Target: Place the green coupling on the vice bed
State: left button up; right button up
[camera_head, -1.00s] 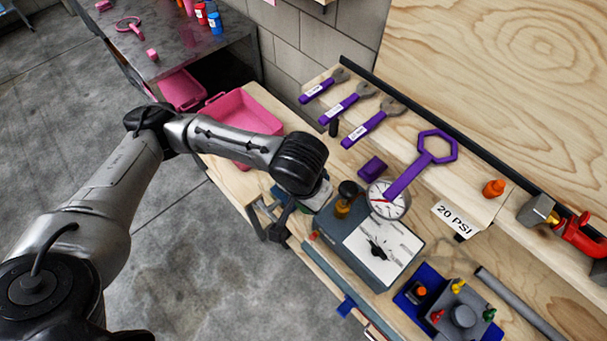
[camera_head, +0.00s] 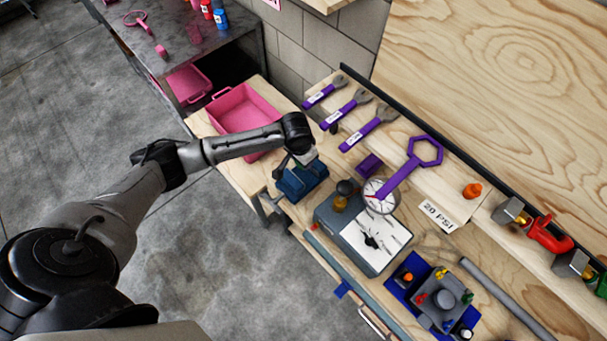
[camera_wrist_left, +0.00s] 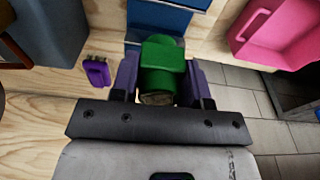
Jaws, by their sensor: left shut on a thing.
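The green coupling (camera_wrist_left: 162,55) sits between the purple fingers of my left gripper (camera_wrist_left: 160,82) in the left wrist view; the gripper is shut on it. The blue vice (camera_head: 302,181) stands at the left end of the workbench in the head view. My left gripper (camera_head: 306,157) is over the vice's far side there, and the coupling cannot be made out. In the left wrist view the blue vice (camera_wrist_left: 165,14) lies just beyond the coupling. I cannot tell whether the coupling touches the vice bed. My right gripper is not in view.
A pink bin (camera_head: 243,110) stands left of the vice. A grey gauge unit (camera_head: 362,232) with a dial is close to its right. A purple block (camera_head: 369,165) lies behind the unit. Purple wrenches (camera_head: 358,108) line the back ledge.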

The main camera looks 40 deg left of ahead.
pick_arm(q)
jog(key=shift+f+b, duration=0.45)
jog(key=shift+f, duration=3.5)
jog(key=shift+f, duration=0.15)
jog(key=o, duration=1)
